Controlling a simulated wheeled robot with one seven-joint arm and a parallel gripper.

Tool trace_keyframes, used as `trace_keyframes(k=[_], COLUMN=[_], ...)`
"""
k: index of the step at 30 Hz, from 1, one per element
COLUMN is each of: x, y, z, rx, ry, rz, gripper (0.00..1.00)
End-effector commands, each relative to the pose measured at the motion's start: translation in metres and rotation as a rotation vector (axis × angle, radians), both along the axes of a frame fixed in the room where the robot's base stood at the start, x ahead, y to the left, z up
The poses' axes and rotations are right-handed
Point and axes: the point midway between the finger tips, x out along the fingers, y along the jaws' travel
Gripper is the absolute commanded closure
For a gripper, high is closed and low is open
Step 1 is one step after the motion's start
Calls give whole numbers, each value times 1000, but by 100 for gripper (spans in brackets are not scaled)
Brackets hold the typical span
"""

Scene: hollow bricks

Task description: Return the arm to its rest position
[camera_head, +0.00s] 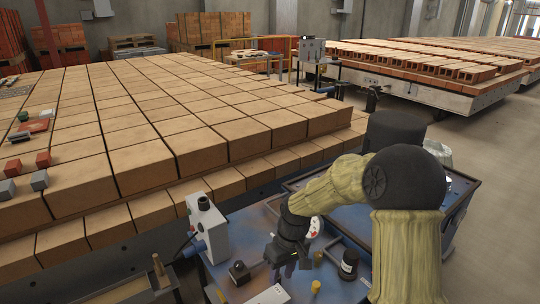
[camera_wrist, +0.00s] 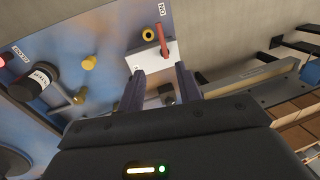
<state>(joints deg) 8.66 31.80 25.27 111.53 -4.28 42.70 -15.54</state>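My gripper (camera_wrist: 160,82) is in the wrist view with its two dark fingers apart and nothing clearly held between them. Beyond the fingertips is a white block (camera_wrist: 150,58) with a red stick-like part (camera_wrist: 161,38) on a blue worn surface. I cannot tell whether the fingertips touch the block. In the head view my arm, in a pale yellow cover, bends down to the left, and my gripper (camera_head: 286,268) is low over the blue bench (camera_head: 230,272). The fingertips are hard to make out there.
A grey-white control box (camera_head: 207,230) stands on the bench's left, and a dark round bottle-like part (camera_head: 348,264) stands right of my gripper. A brick-loaded cart (camera_head: 430,75) is behind; the floor at right is clear.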

Motion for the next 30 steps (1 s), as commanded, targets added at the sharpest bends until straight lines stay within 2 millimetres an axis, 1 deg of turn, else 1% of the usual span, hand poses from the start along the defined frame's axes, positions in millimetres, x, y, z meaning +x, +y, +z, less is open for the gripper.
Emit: trace_keyframes(k=[1, 5, 8, 12, 16, 18, 21, 24, 30], x=[-4, -22, -43, -77, -109, -122, -133, -136, -135], y=[-4, -24, -45, -74, -97, -104, -111, -112, -112], z=[9, 34, 59, 92, 117, 125, 130, 129, 128], rx=[-13, -57, -93, -124, -128, -124, -118, -115, -116], ry=[-10, -51, -97, -168, -230, -253, -274, -277, -277], rz=[-13, -91, -185, -331, -466, -522, -571, -586, -584], gripper=[65, 65, 65, 65, 65, 65, 65, 65, 65])
